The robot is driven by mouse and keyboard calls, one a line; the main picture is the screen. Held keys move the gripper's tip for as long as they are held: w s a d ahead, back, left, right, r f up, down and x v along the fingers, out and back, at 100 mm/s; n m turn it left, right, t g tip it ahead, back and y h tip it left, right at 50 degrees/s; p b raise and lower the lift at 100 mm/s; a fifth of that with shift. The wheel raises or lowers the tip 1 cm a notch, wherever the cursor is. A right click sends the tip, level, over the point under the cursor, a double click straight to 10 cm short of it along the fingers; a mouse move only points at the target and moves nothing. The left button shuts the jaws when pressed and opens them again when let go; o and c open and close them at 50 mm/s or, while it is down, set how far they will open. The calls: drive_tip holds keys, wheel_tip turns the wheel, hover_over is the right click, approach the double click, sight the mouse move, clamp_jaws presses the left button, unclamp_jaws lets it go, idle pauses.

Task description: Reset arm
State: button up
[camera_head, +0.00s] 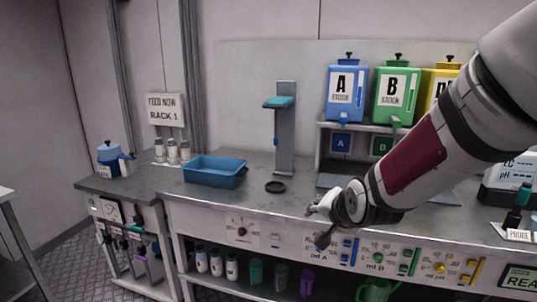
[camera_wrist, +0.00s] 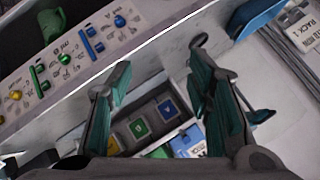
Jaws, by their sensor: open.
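My gripper (camera_head: 322,222) is in front of the bench in the head view, near the bench's front edge and apart from everything on it. In the wrist view my gripper (camera_wrist: 160,62) has its two teal-lined fingers spread, with nothing between them. My arm reaches in from the upper right of the head view and hides part of the bench and dispenser shelf.
A blue tub (camera_head: 214,172), a black disc (camera_head: 275,187) and a grey stand (camera_head: 285,130) are on the bench. Blue (camera_head: 347,75), green (camera_head: 397,75) and yellow dispensers stand behind my arm. A probe (camera_head: 517,208) is at right.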

drive_tip(key=s+d+r+n+g+p, duration=0.1)
drive_tip(key=s+d+r+n+g, duration=0.1)
drive_tip(key=s, duration=0.9)
drive_tip(key=s+d+r+n+g+p, duration=0.1)
drive_tip(key=s+r, duration=0.4)
drive_tip(key=s, duration=0.6)
drive_tip(key=s+d+r+n+g+h+p, duration=0.1)
drive_tip(key=s+d+r+n+g, duration=0.1)
drive_tip(key=s, duration=0.9)
drive_tip(key=d+r+n, duration=0.1)
drive_tip(key=n, duration=0.1)
drive_tip(key=shift+s+r+n+g+p, duration=0.15)
drive_tip(key=shift+s+n+g+p, duration=0.15)
drive_tip(key=shift+s+p, duration=0.05)
